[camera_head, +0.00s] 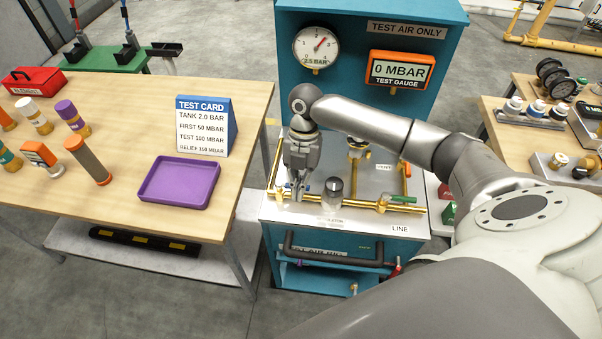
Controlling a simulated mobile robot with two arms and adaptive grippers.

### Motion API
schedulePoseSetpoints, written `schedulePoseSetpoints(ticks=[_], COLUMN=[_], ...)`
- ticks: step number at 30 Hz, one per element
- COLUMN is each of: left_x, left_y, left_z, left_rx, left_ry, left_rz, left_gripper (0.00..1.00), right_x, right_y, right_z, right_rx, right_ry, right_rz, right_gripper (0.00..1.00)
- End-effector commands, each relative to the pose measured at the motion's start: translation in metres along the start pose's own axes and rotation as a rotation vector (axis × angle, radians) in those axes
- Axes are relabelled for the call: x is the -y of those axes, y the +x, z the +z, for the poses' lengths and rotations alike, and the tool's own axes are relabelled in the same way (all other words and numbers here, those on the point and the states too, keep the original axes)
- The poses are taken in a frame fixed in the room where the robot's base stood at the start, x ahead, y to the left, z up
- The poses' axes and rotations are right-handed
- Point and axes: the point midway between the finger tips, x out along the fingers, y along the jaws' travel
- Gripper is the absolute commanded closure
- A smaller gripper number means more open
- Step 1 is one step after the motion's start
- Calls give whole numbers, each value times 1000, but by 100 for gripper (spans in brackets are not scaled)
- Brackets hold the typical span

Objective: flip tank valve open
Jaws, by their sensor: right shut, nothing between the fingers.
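My right gripper (298,194) is shut and empty. It points down at the left end of the brass pipe (363,205) on the teal test bench. The tank valve is not clearly seen; the gripper covers most of that spot, and only a small blue piece shows beside the fingers. I cannot tell whether the fingers touch the valve or how its handle stands. A green-handled valve (403,199) sits on the right part of the pipe, near the LINE label. A dark-topped regulator knob (332,189) stands between them. My left gripper is out of view.
A round dial gauge (316,47) and the test gauge (399,69), reading 0 MBAR, are on the back panel. A wooden table at left holds a purple tray (178,183) and a test card (205,126). My right arm spans the bench's right side.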

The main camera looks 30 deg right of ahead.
Motion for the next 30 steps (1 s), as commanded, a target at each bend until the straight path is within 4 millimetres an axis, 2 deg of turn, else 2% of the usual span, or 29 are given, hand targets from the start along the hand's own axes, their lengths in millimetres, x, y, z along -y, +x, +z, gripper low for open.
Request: schedulePoseSetpoints(ticks=[4,10,26,30], left_x=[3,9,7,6], left_y=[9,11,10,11], left_z=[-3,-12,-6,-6], left_rx=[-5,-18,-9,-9], left_ry=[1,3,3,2], left_rz=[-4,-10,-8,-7], left_gripper=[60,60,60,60], right_x=[-2,-1,-1,-4], right_y=[-24,-39,-40,-26], right_z=[1,0,0,-8], right_rx=[3,0,-1,3], right_ry=[0,0,0,23], right_rz=[3,1,0,-1], right_gripper=[100,100,100,100])
